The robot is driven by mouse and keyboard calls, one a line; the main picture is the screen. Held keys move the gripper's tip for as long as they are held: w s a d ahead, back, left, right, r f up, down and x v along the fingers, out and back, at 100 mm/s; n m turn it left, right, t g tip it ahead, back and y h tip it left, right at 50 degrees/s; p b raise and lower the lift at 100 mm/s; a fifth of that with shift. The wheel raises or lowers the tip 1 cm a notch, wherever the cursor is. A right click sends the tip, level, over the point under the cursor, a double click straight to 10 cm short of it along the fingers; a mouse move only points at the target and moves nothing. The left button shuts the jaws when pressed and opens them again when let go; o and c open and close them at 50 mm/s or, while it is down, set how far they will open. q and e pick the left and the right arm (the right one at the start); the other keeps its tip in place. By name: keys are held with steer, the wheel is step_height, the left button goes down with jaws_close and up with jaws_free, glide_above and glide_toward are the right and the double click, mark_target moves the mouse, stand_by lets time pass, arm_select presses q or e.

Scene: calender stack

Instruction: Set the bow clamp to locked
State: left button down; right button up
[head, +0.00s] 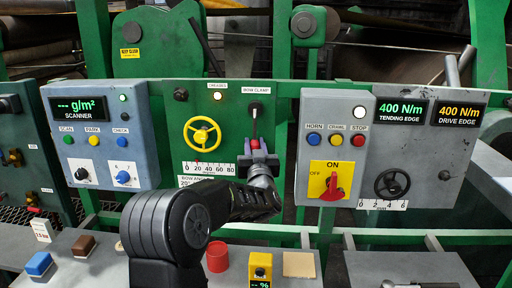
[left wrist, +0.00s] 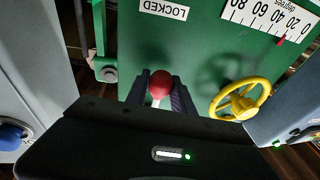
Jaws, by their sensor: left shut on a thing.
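The bow clamp (head: 255,119) is a lever on the green panel, below a "BOW CLAMP" label. It runs down from a dark mount to a red ball knob, which shows in the left wrist view (left wrist: 160,82). My left gripper (head: 258,150) is at the lever's lower end, its fingers on both sides of the knob and shut on it. In the left wrist view, a white "LOCKED" label (left wrist: 163,9) appears upside down near the knob. My gripper and arm hide that part of the panel in the head view. My right gripper is not in view.
A yellow handwheel (head: 202,134) stands out left of the clamp, above an angle scale (head: 209,169). Grey control boxes flank the panel, the right one with a red rotary switch (head: 333,186). A red cup (head: 217,257) and a yellow box (head: 259,268) are below.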

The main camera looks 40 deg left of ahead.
arm_select(q)
steer(key=shift+a, duration=0.1)
steer(key=c, duration=1.1)
jaws_free()
steer(key=shift+s, duration=0.1)
steer(key=b+v, duration=0.2)
steer(key=v, duration=0.5)
steer(key=shift+s+d, duration=0.2)
steer(key=shift+d, duration=0.15)
